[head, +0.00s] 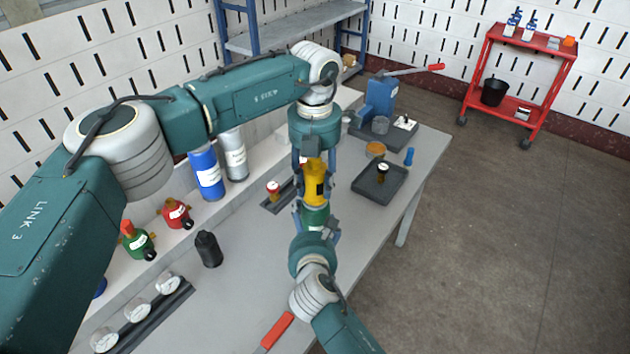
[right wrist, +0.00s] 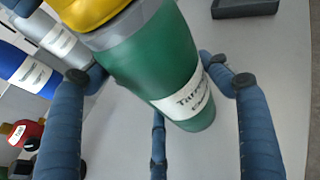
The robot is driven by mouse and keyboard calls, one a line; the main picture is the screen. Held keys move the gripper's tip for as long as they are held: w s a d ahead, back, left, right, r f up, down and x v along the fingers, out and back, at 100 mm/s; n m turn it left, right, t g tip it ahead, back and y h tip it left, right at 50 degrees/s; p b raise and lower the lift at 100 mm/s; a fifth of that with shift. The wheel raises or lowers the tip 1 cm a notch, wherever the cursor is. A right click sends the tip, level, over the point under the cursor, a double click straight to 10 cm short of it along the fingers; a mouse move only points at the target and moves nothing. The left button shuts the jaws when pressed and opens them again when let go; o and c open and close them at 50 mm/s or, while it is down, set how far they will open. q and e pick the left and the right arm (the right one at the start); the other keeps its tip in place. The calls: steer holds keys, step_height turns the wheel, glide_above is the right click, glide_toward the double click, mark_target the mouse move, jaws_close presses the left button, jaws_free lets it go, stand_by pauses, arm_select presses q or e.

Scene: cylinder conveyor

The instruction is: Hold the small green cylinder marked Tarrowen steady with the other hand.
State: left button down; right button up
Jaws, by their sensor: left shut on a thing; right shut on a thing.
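The small green cylinder (head: 314,216) is in the middle of the head view, above the table. In the right wrist view the green cylinder (right wrist: 165,75) is large and tilted, with a white label that reads "Tarrowen" in part and a grey band at its top. My right gripper (head: 316,226) is shut on it, with blue fingers around it in the right wrist view (right wrist: 160,100). A yellow part (head: 315,185) with a dark patch sits right above the cylinder, and it also shows in the right wrist view (right wrist: 90,12). My left gripper (head: 313,163) is shut on this yellow part from above.
A dark tray (head: 366,190) lies on the table to the right, near a blue press (head: 380,97) with a red-handled lever. Blue (head: 207,178) and grey (head: 235,158) cylinders, red (head: 176,213) and green (head: 136,241) fittings, and a black bottle (head: 208,249) stand left.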

arm_select(q)
steer(key=m, duration=0.5)
steer(key=shift+s, duration=0.1)
steer(key=shift+d+f+m, duration=0.1)
steer(key=shift+m, duration=0.5)
steer(key=m, duration=0.3)
steer(key=c, duration=1)
jaws_free()
step_height(320, 180, up, 12)
